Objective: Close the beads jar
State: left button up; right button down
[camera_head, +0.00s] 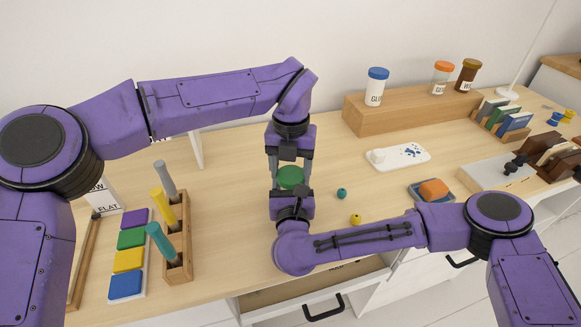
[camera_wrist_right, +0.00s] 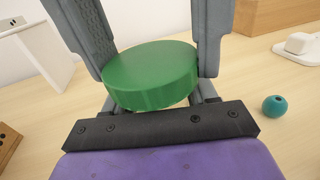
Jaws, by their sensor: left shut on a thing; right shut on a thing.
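The green lid (camera_head: 290,177) of the beads jar is near the middle of the desk, between my two grippers. It also shows large and level in the right wrist view (camera_wrist_right: 150,72). My left gripper (camera_head: 291,170) points down from above and is shut on the lid, with a finger on each side. My right gripper (camera_head: 292,191) comes from the front, low down, and is shut on the jar body below the lid. The jar body is almost wholly hidden, so I cannot tell how the lid sits on it. A teal bead (camera_head: 342,194) and a yellow bead (camera_head: 356,219) lie loose to the right.
A wooden peg rack (camera_head: 178,240) and coloured blocks (camera_head: 129,260) stand at left. A wooden riser (camera_head: 410,110) with labelled jars is behind, with a white tray (camera_head: 410,155) before it. A drawer (camera_head: 315,295) is open in front.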

pick_arm(q)
jog(key=shift+m, duration=0.5)
pick_arm(e)
jog(key=shift+a, duration=0.1)
pick_arm(q)
jog(key=o, duration=1.2)
jog(key=shift+r, duration=2.3)
jog(key=shift+c, duration=0.5)
